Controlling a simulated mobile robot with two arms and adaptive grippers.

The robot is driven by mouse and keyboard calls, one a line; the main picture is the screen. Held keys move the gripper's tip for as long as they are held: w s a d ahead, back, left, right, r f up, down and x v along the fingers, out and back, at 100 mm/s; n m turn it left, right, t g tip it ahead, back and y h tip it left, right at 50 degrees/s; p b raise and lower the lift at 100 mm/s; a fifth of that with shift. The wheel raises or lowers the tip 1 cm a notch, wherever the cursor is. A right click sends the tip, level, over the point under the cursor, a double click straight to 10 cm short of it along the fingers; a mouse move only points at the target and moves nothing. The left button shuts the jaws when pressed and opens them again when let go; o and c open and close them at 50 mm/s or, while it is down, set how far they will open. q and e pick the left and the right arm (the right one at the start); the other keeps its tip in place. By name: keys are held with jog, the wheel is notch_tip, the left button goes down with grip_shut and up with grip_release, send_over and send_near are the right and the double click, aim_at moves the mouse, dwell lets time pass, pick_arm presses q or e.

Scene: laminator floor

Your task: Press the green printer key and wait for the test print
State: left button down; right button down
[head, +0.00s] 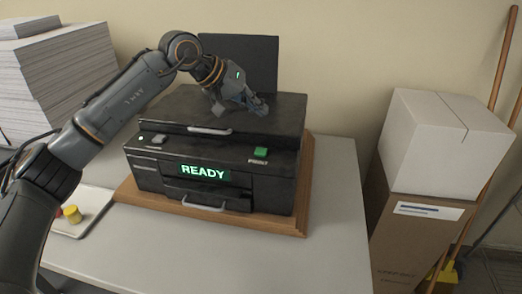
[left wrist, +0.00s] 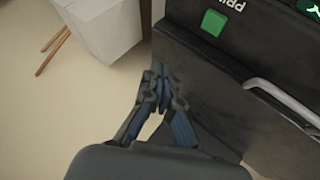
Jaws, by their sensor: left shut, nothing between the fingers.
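The black printer (head: 150,177) stands on a wooden board on the table, and its front display (head: 203,172) reads READY in white on green. The green key (head: 261,153) is on the right of its front panel; it also shows in the left wrist view (left wrist: 213,22). My left gripper (head: 262,107) is shut and empty, above the printer's top near its right side, behind and above the green key and apart from it. In the left wrist view its fingertips (left wrist: 160,75) point towards the panel side, below and left of the key. My right gripper is not in view.
Stacks of paper (head: 62,75) stand at the back left. A tray (head: 92,212) with a yellow object (head: 72,214) lies left of the printer. The table (head: 335,215) is clear at front right. A white box (head: 440,145) sits on a cardboard carton (head: 405,235) beside the table.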

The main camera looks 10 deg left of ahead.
aim_at(258, 151)
pick_arm(q)
jog(key=shift+f, duration=0.15)
notch_tip(258, 151, down, 8)
jog(key=b, duration=0.4)
jog(key=shift+b, duration=0.4)
jog(key=shift+f, duration=0.3)
jog(key=shift+b, duration=0.3)
dwell(0.4)
jog(key=shift+f+b, duration=0.35)
jog(key=shift+b, duration=0.15)
